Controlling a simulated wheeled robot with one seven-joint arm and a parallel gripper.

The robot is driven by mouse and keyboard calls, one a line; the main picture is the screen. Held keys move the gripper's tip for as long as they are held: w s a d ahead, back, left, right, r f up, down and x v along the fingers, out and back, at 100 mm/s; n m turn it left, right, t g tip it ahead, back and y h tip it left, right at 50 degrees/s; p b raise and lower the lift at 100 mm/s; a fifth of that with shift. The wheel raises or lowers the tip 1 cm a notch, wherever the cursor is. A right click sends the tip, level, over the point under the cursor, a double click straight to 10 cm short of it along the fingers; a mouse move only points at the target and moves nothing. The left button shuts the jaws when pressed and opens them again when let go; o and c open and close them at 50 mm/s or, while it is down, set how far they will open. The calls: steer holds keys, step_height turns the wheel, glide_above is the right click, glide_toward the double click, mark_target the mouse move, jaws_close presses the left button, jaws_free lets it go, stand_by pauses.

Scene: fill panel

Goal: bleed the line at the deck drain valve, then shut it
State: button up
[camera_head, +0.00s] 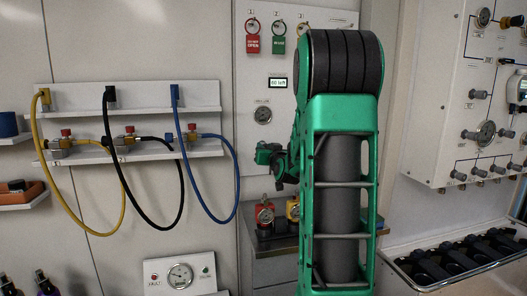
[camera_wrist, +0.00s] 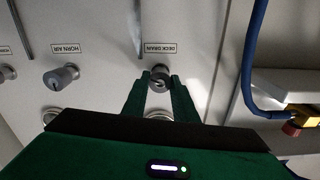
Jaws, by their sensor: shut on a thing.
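The deck drain valve is a small grey knob (camera_wrist: 160,73) on a pale panel in the wrist view, beside an upside-down DECK DRAIN label (camera_wrist: 160,48). My gripper (camera_wrist: 161,79) has its two green fingers on either side of this knob and is shut on it. The fingers hide part of the knob's sides, and its turn position is hard to read. In the head view my green arm stands in front of the panel, and I cannot make out the deck drain knob there.
A HORN AIR knob (camera_wrist: 61,76) sits to the left in the wrist view, and a blue hose (camera_wrist: 248,60) hangs to the right. In the head view, yellow, black and blue hoses (camera_head: 235,180) hang from shelves. A counter (camera_head: 275,243) holds red and yellow gauge-fronted items.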

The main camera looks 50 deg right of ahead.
steer(key=shift+m, duration=0.5)
steer(key=o, duration=1)
steer(key=v, duration=1)
steer(key=shift+s+a, duration=0.25)
